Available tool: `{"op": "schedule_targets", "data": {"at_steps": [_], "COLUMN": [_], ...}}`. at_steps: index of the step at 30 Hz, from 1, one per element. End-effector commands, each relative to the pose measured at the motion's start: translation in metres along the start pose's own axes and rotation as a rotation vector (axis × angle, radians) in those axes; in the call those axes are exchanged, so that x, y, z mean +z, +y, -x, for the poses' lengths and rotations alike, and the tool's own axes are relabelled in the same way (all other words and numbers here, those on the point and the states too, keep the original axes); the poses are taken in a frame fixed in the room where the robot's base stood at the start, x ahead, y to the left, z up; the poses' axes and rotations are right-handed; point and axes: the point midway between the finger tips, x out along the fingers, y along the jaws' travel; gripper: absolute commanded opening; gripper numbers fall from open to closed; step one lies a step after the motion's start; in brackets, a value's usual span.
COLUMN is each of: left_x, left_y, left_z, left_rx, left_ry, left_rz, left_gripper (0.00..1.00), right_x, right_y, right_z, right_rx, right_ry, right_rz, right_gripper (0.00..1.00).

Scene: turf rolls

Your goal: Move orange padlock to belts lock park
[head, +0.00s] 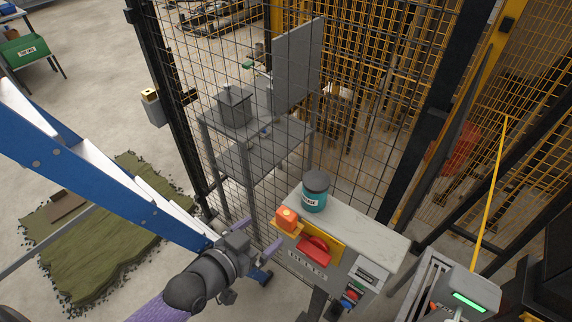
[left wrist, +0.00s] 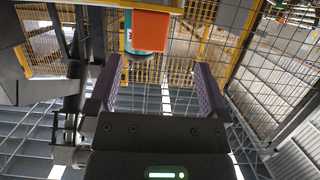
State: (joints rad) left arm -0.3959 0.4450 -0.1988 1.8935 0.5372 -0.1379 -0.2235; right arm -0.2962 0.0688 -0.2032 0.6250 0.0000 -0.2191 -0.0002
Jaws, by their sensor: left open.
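The orange padlock (head: 287,218) sits at the left end of the yellow plate (head: 322,242) on a grey control box, beside a red handle (head: 313,250). In the left wrist view the padlock (left wrist: 150,30) shows beyond the fingers, near the top centre, in front of a teal tub. My left gripper (head: 257,238) is just left of the padlock, with its purple fingers spread and nothing between them. It also shows open in the left wrist view (left wrist: 156,90). I cannot tell which spot is the belts lock park. My right gripper is not in view.
A teal tub with a dark lid (head: 315,192) stands on the box's pale top (head: 365,230), close behind the padlock. Mesh fencing (head: 205,60) rises behind. A grey post with a green light (head: 468,300) stands at right. Green turf (head: 100,235) lies on the floor at left.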

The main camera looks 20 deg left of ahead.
Motion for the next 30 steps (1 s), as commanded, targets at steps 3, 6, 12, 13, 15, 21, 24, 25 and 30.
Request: {"op": "schedule_targets", "data": {"at_steps": [3,6,12,13,15,21,24,25,30], "left_x": [-0.006,-0.003,-0.011,-0.013,-0.01,-0.01,-0.01,-0.01,-0.01], "left_y": [0.001,0.001,0.005,0.005,0.005,0.005,0.005,0.005,0.005], "left_z": [-0.017,-0.037,-0.071,-0.077,-0.09,-0.099,-0.099,-0.098,-0.098], "left_rx": [0.002,0.002,0.003,0.003,0.002,0.003,0.002,0.002,0.002], "left_ry": [0.011,0.008,0.009,0.009,0.008,0.005,0.005,0.005,0.005], "left_rz": [0.004,0.003,0.004,0.003,0.002,0.001,0.001,0.001,0.001], "left_gripper": [1.0,1.0,1.0,1.0,1.0,1.0,0.98,0.92,0.56], "right_x": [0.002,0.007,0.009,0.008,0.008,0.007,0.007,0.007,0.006], "right_y": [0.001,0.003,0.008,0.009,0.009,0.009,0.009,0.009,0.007], "right_z": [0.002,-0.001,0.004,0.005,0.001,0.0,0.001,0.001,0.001], "right_rx": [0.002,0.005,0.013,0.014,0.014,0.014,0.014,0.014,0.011], "right_ry": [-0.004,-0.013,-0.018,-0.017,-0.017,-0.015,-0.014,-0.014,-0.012], "right_rz": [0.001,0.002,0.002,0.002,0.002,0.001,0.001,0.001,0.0], "right_gripper": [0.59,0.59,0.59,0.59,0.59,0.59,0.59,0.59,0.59]}}
